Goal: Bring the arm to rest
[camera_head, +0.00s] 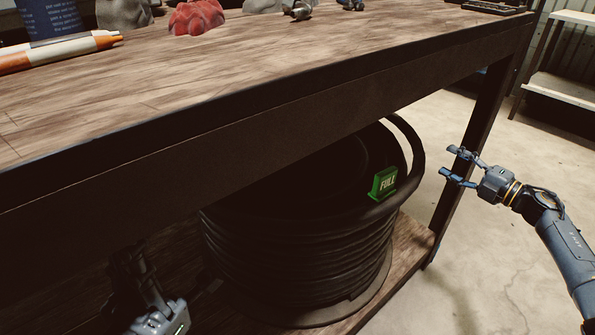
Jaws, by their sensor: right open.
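My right gripper (449,162) is at the right of the head view, beside the bench's right front leg. Its two fingers are spread apart with nothing between them, pointing left. My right arm comes in from the lower right edge over the bare floor. My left gripper (133,262) is at the lower left, in the dark shadow below the bench top. Its fingers are too dark to tell whether they are open or shut, or whether they hold anything.
A large coil of black hose (290,255) with a green "FULL" tag (383,183) stands on the lower shelf (412,243). The wooden bench top (230,75) holds an orange-white pen-like object (60,50) and a red lump (196,17).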

